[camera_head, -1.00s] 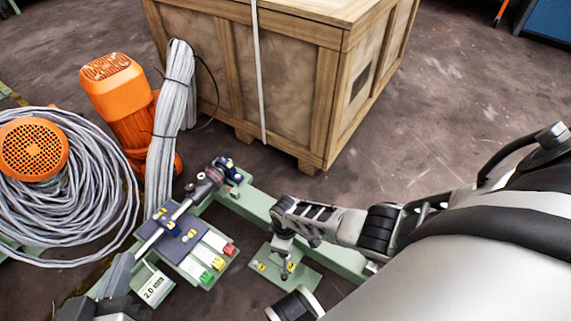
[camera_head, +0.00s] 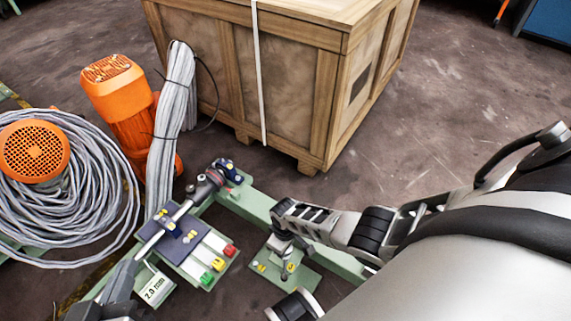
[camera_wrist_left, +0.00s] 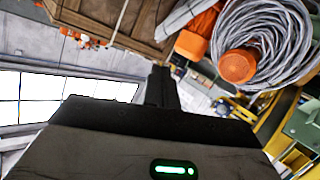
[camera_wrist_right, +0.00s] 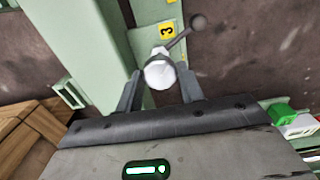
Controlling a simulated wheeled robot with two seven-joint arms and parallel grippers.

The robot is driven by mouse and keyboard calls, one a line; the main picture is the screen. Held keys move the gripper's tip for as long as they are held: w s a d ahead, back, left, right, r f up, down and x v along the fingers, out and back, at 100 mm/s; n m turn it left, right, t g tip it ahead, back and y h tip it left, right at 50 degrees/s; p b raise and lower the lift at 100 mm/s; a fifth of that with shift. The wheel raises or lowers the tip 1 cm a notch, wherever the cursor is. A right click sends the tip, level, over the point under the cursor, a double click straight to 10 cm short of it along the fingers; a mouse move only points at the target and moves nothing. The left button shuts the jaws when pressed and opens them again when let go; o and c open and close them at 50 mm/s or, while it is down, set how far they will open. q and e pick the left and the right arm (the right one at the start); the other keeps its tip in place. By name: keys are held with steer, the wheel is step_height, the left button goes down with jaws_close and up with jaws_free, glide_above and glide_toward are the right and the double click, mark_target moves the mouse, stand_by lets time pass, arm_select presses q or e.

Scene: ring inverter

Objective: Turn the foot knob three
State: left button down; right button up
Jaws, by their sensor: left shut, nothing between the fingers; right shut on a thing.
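The foot knob three stands on a green foot plate (camera_head: 304,277) marked with a yellow tag reading 3 (camera_wrist_right: 166,30). In the right wrist view the knob (camera_wrist_right: 160,73) has a pale round end and a cross bar with a dark ball tip. My right gripper (camera_head: 283,246) comes down over it from above. Its fingers (camera_wrist_right: 160,88) sit on either side of the knob and are shut on it. My left gripper (camera_head: 122,272) is low at the left of the head view, near the white "2.0 mm" sign (camera_head: 156,289). Its fingers (camera_wrist_left: 162,88) are together and empty.
A green frame (camera_head: 248,203) carries a dark blue plate (camera_head: 172,233) and green, yellow and red blocks. A wooden crate (camera_head: 285,80) stands behind. Orange motors (camera_head: 113,85) and coiled grey cable (camera_head: 90,210) are at left. Floor right of the crate is clear.

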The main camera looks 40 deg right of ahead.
steer(key=o, duration=1)
steer(key=shift+s, duration=0.1)
arm_select(q)
steer(key=shift+r, duration=0.15)
steer(key=shift+w+r, duration=0.1)
arm_select(e)
steer(key=shift+r+p, duration=0.3)
steer(key=shift+r, duration=0.05)
arm_select(q)
step_height(320, 180, down, 4)
steer(key=a+g+y+p, duration=0.2)
steer(key=g+p, duration=0.2)
steer(key=p, duration=0.4)
steer(key=shift+t+y, duration=0.3)
steer(key=shift+t, duration=0.5)
steer(key=shift+s+a+r+p, duration=0.3)
steer(key=shift+r+p, duration=0.15)
steer(key=shift+r, duration=0.4)
steer(key=shift+s+a+r+p, duration=0.15)
steer(key=shift+a+r+p, duration=0.2)
steer(key=shift+r, duration=0.45)
steer(key=shift+s+a+r+p, duration=0.25)
steer(key=shift+r+p, duration=0.25)
steer(key=shift+r, duration=0.35)
arm_select(e)
steer(key=shift+r, duration=7.6)
